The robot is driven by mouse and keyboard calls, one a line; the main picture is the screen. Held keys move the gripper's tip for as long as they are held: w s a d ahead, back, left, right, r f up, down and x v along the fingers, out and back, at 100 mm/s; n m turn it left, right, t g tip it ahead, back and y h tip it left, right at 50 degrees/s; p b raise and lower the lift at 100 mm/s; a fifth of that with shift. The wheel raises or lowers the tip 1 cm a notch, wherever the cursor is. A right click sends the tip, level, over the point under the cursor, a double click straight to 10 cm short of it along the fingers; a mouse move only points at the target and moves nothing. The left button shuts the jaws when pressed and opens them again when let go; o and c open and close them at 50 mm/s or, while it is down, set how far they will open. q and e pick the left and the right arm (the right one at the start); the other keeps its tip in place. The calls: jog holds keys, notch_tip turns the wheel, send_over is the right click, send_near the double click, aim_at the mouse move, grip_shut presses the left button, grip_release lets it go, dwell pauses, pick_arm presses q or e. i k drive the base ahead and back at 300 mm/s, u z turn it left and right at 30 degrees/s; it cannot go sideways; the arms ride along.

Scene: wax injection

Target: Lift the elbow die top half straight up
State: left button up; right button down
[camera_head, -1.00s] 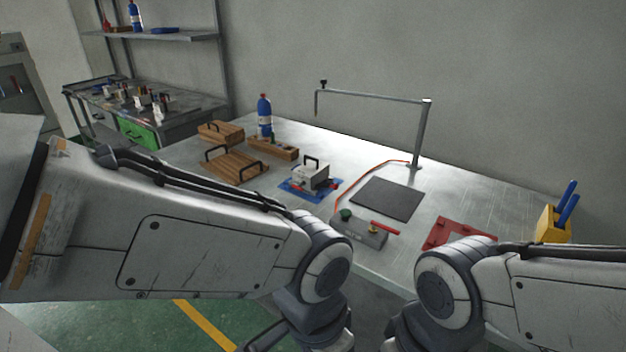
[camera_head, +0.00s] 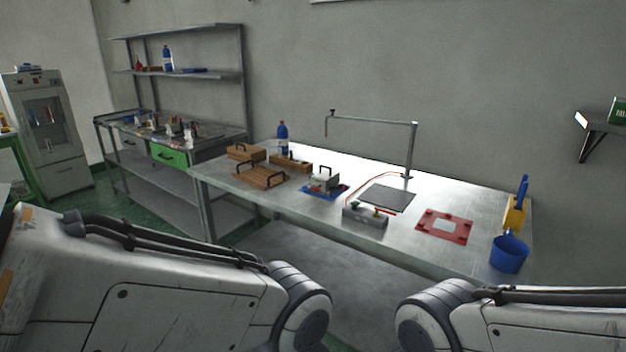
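The elbow die appears to be the small grey metal block with a dark handle on top (camera_head: 323,181), sitting on a blue mat (camera_head: 312,192) in the middle of the metal table. Its halves cannot be told apart at this size. My two arms reach in low at the left and right of the view, well short of the die. Both of my grippers are below the picture and cannot be seen.
The metal table (camera_head: 460,194) also holds wooden boxes (camera_head: 262,176), a blue bottle (camera_head: 282,136), a grey control box (camera_head: 364,216), a dark pad (camera_head: 388,198), a red frame (camera_head: 432,234), a blue bucket (camera_head: 509,255) and a thin metal stand (camera_head: 411,150). A shelf workbench (camera_head: 175,185) stands at left.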

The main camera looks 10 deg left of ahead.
aim_at(325, 177)
jog(key=u, duration=0.55)
jog(key=i, duration=0.85)
jog(key=u, duration=0.6)
jog(key=i, duration=1.55)
jog(key=z, duration=1.35)
jog(key=i, duration=0.65)
jog(key=z, duration=0.65)
